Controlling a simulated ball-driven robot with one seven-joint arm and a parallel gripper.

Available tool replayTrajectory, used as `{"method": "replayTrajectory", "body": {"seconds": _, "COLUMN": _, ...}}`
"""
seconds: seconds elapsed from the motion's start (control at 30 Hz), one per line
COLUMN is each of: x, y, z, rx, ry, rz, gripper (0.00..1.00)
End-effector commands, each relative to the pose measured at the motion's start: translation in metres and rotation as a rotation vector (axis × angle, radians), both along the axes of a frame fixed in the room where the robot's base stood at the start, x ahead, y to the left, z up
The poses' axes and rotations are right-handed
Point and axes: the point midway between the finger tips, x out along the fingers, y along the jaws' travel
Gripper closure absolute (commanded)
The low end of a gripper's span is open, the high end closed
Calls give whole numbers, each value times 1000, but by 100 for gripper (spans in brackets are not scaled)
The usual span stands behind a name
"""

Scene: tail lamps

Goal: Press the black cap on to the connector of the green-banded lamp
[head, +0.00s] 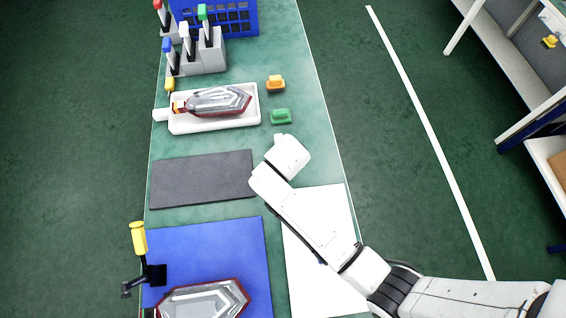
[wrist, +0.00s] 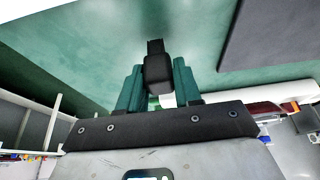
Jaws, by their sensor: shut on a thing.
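My gripper (wrist: 158,80) has teal fingers, shut on a small black cap (wrist: 157,66) in the wrist view. In the head view the end of my arm is above the table's right side, below the green block; its fingers are hidden there. One grey lamp with a red rim (head: 218,101) lies on a white holder (head: 213,124), with a yellow-orange patch at its left end. A second red-rimmed lamp (head: 205,300) lies on the blue mat, cut off by the bottom edge. I cannot make out a green band or connector on either lamp.
A grey rack (head: 208,58) with colour-topped tools and a blue crate (head: 241,20) stand at the back. A dark mat (head: 202,180), blue mat (head: 245,250) and yellow-topped clamp (head: 139,238) lie nearer.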

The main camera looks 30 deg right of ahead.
Motion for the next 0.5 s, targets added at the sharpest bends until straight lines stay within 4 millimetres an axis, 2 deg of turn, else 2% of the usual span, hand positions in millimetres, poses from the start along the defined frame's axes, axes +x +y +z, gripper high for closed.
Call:
{"method": "replayTrajectory", "body": {"seconds": 0.07, "x": 0, "y": 0, "z": 14, "rx": 1, "ry": -4, "rz": 0, "gripper": 95}}
{"method": "replayTrajectory", "body": {"seconds": 0.17, "x": -11, "y": 1, "z": 26, "rx": 1, "ry": -1, "rz": 2, "gripper": 95}}
{"method": "replayTrajectory", "body": {"seconds": 0.5, "x": -60, "y": 8, "z": 77, "rx": 0, "ry": 0, "rz": 2, "gripper": 95}}
